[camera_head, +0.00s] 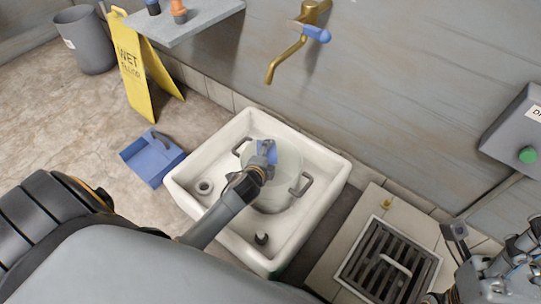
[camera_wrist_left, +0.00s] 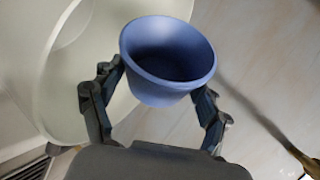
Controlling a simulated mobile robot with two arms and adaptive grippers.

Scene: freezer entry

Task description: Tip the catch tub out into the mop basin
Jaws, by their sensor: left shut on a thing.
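The white mop basin (camera_head: 310,245) stands against the wall. A pale, round catch tub (camera_head: 288,165) with two grey side handles sits inside it, partly hidden by my left arm. My left gripper (camera_head: 264,160) is over the tub, shut on a small blue cup (camera_head: 268,148). In the left wrist view the blue cup (camera_wrist_left: 168,65) is between the fingers, open end showing and its inside dark. A pale curved surface lies left of it there. My right gripper (camera_head: 490,250) is at the lower right edge, partly cut off; its opening is unclear.
A brass tap (camera_head: 290,58) with a blue handle is on the wall above the basin. A floor grate (camera_head: 388,262) lies to the right. A blue dustpan (camera_head: 152,160), yellow wet-floor sign (camera_head: 135,75) and grey bin (camera_head: 86,42) are left. A wall box (camera_head: 518,135) has a green button.

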